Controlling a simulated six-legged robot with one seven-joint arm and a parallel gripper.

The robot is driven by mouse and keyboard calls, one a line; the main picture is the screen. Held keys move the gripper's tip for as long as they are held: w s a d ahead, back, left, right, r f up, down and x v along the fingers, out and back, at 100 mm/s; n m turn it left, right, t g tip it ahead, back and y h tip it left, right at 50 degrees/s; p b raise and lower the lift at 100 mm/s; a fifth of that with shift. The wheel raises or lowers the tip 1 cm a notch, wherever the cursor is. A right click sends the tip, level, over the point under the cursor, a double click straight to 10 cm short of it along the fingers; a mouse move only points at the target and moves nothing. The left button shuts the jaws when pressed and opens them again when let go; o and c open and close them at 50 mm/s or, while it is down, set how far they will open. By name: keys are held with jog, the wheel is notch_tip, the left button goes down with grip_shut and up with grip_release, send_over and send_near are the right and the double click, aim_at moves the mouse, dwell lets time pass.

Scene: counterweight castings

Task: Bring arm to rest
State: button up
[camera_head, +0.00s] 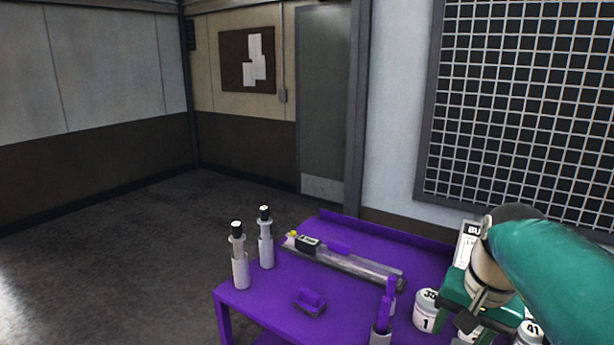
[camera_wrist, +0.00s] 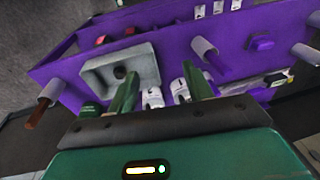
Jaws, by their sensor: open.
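My gripper (camera_wrist: 158,80) shows in the wrist view as two green fingers set apart, with nothing held between them. White numbered castings (camera_wrist: 153,98) lie beyond and between the fingers; whether the fingers touch them is unclear. In the head view my green arm reaches in from the right, with my gripper (camera_head: 478,292) low over the right part of the purple table (camera_head: 262,305). White castings marked with numbers (camera_head: 427,312) stand beside and below it. Another marked 41 (camera_head: 531,331) is partly cut off by the lower edge.
Two grey-white posts with black tops (camera_head: 240,268) stand at the table's left. A long grey bar (camera_head: 345,262) lies along the middle, near a small purple block (camera_head: 310,302). The wrist view shows a grey tray (camera_wrist: 112,72). Open floor (camera_head: 130,240) lies left; a mesh panel (camera_head: 525,110) is behind.

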jog(key=s+a+f+n+t, duration=0.3)
jog(key=s+a+n, duration=0.3)
jog(key=a, duration=0.4)
jog(key=shift+s+f+n+h, duration=0.35)
jog(key=shift+s+f, duration=0.2)
jog(key=shift+s, duration=0.25)
